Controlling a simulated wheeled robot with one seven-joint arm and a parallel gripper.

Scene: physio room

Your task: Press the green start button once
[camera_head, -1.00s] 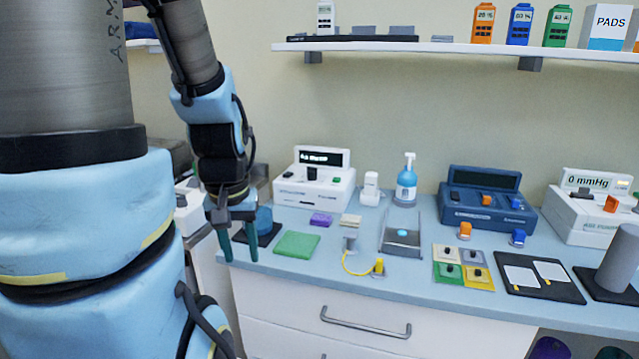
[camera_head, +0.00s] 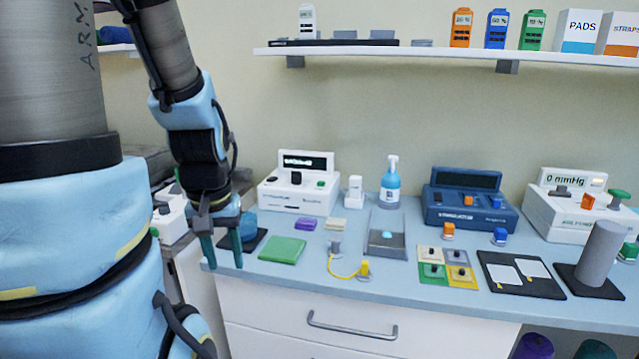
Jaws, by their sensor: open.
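A white device (camera_head: 299,200) with a dark tilted display stands at the back left of the blue counter. A small green button (camera_head: 320,184) sits on its top face, right of a black knob (camera_head: 296,177). A white pump unit (camera_head: 570,222) reading "0 mmHg" stands at the far right with a green T-shaped knob (camera_head: 619,196). I cannot read which green part is marked start. My gripper (camera_head: 222,251) points down at the counter's left front corner, left of and in front of the white device. Its teal fingers are apart, with nothing seen between them.
The green pad (camera_head: 283,250) lies just right of my gripper, and a dark mat with a blue round thing (camera_head: 247,225) is behind it. A purple block (camera_head: 305,224), spray bottle (camera_head: 390,184) and blue device (camera_head: 470,215) stand further right. A shelf (camera_head: 440,53) hangs above.

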